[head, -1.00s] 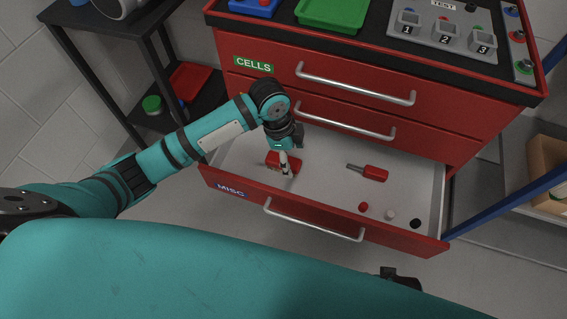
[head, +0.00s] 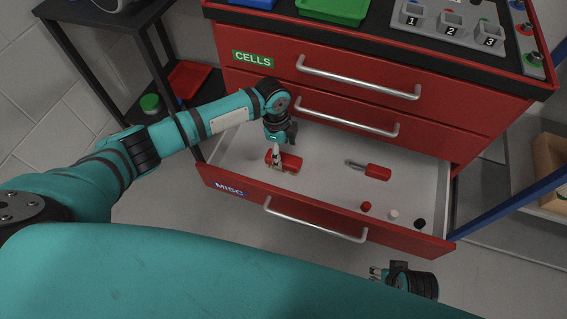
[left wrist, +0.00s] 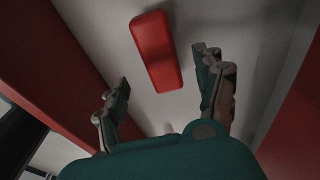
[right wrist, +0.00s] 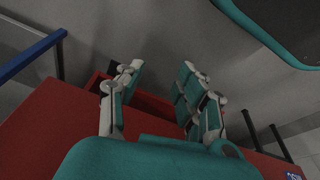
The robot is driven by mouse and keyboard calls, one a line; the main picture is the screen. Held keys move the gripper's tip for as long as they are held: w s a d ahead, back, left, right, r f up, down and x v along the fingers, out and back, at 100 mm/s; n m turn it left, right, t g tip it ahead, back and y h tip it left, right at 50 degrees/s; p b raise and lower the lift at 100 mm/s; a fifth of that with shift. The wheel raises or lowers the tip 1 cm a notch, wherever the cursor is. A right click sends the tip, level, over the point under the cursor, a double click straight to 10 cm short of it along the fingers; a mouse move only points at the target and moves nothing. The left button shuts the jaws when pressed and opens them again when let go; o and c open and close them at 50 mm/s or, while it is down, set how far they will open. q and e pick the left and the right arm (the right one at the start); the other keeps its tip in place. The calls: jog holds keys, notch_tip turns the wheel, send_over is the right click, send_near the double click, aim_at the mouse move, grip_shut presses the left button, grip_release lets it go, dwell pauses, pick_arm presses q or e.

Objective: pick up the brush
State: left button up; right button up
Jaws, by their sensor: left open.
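The brush (head: 289,160) looks like a red block with a tan lower edge. It lies in the left part of the open drawer (head: 325,160) labelled MISC. My left gripper (head: 276,161) points down into the drawer close at the brush and overlaps part of it. In the left wrist view the red back of the brush (left wrist: 156,50) lies ahead of the open fingers (left wrist: 166,88), with nothing between them. My right gripper (head: 377,272) is low in front of the drawer. In the right wrist view its fingers (right wrist: 160,82) are apart and empty.
A red-handled tool (head: 376,172) lies right of the brush. Red (head: 366,206), white (head: 394,214) and black (head: 420,223) small round pieces lie near the drawer front. The drawer handle (head: 315,222) sticks out. Closed drawers (head: 300,90) rise behind.

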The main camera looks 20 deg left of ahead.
aim_at(283, 158)
pick_arm(q)
notch_tip(283, 158, down, 6)
jog(key=shift+w+r+b, duration=0.1)
jog(key=shift+r+b, duration=0.1)
jog(key=shift+b, duration=0.7)
jog(key=shift+f, duration=0.2)
pick_arm(e)
jog(key=w+v, duration=0.1)
jog(key=v, duration=0.6)
jog(key=shift+w+r, duration=0.2)
jog(key=shift+w, duration=0.05)
pick_arm(q)
jog(key=c, duration=1.3)
jog(key=shift+r, duration=0.15)
